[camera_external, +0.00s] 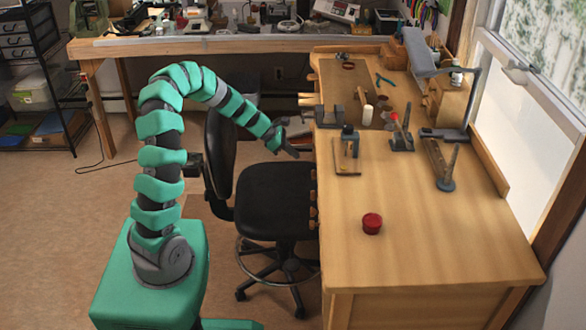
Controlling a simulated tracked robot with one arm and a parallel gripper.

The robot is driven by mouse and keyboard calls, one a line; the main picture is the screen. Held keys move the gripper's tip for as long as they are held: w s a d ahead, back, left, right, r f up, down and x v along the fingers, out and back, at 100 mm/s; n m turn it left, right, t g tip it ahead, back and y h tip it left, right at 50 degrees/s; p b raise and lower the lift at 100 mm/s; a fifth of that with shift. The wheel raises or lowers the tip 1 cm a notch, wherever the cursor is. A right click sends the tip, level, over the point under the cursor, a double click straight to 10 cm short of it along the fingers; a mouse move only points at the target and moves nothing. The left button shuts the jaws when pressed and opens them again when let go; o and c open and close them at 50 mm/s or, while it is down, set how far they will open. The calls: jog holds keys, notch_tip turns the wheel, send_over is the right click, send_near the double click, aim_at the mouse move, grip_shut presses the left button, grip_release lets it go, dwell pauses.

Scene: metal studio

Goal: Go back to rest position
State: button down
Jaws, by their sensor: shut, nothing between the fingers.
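My gripper (287,146) is at the end of my green and black arm, which arches up and over to the right. It is shut and empty. It hangs in the air above the black chair seat, a little left of the workbench's left edge, in the picture. The fingers are small in this view. No object is held.
The black chair (277,195) stands between my base and the wooden workbench (440,245). A red round container (372,223) sits on the bench. Tools and a white cylinder (367,115) stand farther back. The bench's front is mostly clear. A shelf rack (35,85) stands back left.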

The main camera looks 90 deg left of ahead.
jog(key=w+d+r+m+p, duration=0.1)
jog(key=r, duration=0.3)
jog(key=w+d+r+m+p, duration=0.1)
jog(key=w+r+m, duration=0.1)
jog(key=r, duration=0.2)
jog(key=w+d+r+m+p, duration=0.1)
jog(key=w+r+m, duration=0.1)
jog(key=r, duration=0.2)
jog(key=shift+w, duration=0.1)
jog(key=w+d+r+m+t+y, duration=0.1)
jog(key=w+d+r+m, duration=0.5)
jog(key=r, duration=0.4)
jog(key=w+d+r+m, duration=0.3)
jog(key=d+r+m, duration=0.4)
jog(key=d+r, duration=0.25)
jog(key=s+d+r+m+t+b, duration=0.1)
jog(key=s+d+r+m+t, duration=0.1)
jog(key=d+r+m, duration=0.7)
jog(key=s+d+r+m+t+h+b, duration=0.1)
jog(key=s+d+r+m+t+b, duration=0.1)
jog(key=d+r+m, duration=0.7)
jog(key=s+d+r+t, duration=0.1)
jog(key=s+d+r, duration=0.1)
jog(key=d+r, duration=0.6)
jog(key=shift+d, duration=0.6)
jog(key=shift+s, duration=0.1)
